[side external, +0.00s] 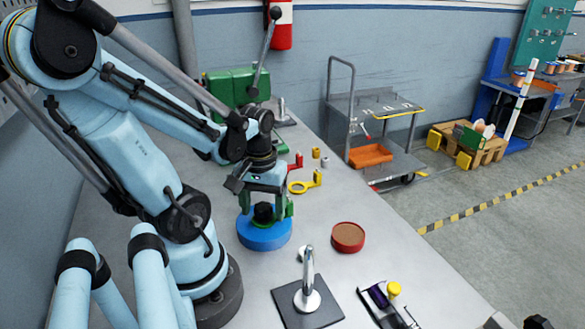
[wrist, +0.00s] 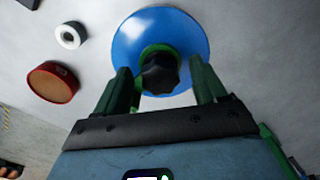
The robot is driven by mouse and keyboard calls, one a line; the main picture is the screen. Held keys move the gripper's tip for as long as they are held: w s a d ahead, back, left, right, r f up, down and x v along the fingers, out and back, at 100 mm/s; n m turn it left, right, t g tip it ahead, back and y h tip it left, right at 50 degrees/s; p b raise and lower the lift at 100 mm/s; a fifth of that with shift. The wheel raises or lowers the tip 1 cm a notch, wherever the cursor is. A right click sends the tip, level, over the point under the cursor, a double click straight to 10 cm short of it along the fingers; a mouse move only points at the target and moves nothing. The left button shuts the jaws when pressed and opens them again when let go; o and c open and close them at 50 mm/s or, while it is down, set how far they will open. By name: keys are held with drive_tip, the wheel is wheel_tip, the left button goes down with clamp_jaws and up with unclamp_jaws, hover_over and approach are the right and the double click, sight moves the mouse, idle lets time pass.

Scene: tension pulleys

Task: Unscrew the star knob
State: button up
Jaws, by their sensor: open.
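The black star knob (wrist: 160,72) sits at the centre of a round blue base (wrist: 128,45), on a green part that shows around it. In the side external view the knob (side external: 263,213) is seen above the blue base (side external: 262,238). My gripper (wrist: 163,80) is open, with one green finger on each side of the knob. Gaps show between the fingers and the knob in the wrist view. In the side external view my gripper (side external: 267,207) points down over the blue base. Finger height against the knob is hard to tell.
A red round container (side external: 348,237) with a brown top stands right of the blue base. A white ring (side external: 304,254) and a metal post on a dark plate (side external: 308,305) are in front. Yellow (side external: 306,184) and red (side external: 296,162) parts lie behind. Bare grey table lies between.

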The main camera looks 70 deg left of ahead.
drive_tip(key=m, duration=0.7)
drive_tip(key=shift+m, duration=0.3)
drive_tip(key=m, duration=0.6)
drive_tip(key=shift+m, duration=0.4)
clamp_jaws()
drive_tip(key=n, duration=0.2)
drive_tip(key=shift+n, duration=0.3)
drive_tip(key=shift+r, duration=0.75)
drive_tip(key=shift+r, duration=0.3)
